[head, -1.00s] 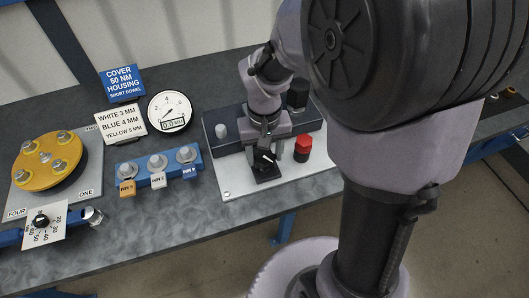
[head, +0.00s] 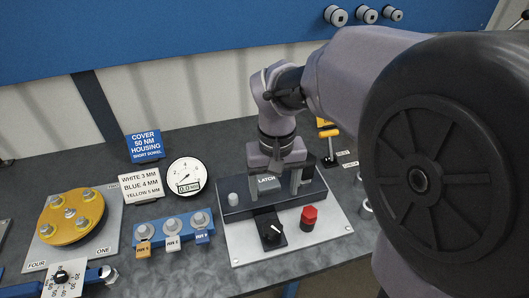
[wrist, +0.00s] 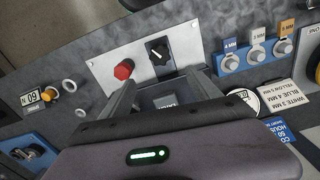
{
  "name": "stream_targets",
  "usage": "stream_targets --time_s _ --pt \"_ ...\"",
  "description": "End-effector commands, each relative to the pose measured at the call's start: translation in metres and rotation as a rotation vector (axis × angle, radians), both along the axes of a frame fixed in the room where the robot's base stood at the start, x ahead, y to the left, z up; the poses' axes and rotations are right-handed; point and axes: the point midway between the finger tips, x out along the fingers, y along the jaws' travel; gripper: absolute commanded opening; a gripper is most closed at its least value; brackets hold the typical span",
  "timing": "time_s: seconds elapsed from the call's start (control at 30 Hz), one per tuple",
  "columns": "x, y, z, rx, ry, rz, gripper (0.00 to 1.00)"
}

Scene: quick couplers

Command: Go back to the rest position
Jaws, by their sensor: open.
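My gripper (head: 275,186) is open and empty of anything I can make out. It points down over the dark fixture block (head: 235,212) on the light plate. A grey block marked LATCH (head: 268,183) shows between the two fingers; I cannot tell how far above it they are. In the wrist view the open fingers (wrist: 160,96) stand either side of the same grey block. The black knob (head: 270,231) and red button (head: 309,216) are on the plate in front of my gripper, apart from it.
A blue rack (head: 173,231) with tagged couplers, a dial gauge (head: 187,175), sign cards (head: 144,146) and a yellow disc (head: 71,217) with several studs stand left. A yellow-handled part (head: 330,134) stands behind right.

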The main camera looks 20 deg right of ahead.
Motion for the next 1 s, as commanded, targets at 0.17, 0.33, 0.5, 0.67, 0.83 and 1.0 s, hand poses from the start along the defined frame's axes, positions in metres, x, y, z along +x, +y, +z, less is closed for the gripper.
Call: stream_targets --time_s 0.17,0.33,0.5,0.67,0.83,1.0 --pt "0.0 0.0 0.013 0.0 0.0 0.001 0.71" --pt "0.0 0.0 0.012 0.0 0.001 0.0 0.71" --pt "0.0 0.0 0.012 0.0 0.001 0.0 0.71" --pt "-0.021 0.007 0.028 0.031 -0.084 -0.041 0.71" --pt "-0.086 0.026 0.049 0.142 -0.319 -0.171 0.71" --pt "-0.123 0.037 0.048 0.228 -0.465 -0.255 0.71"
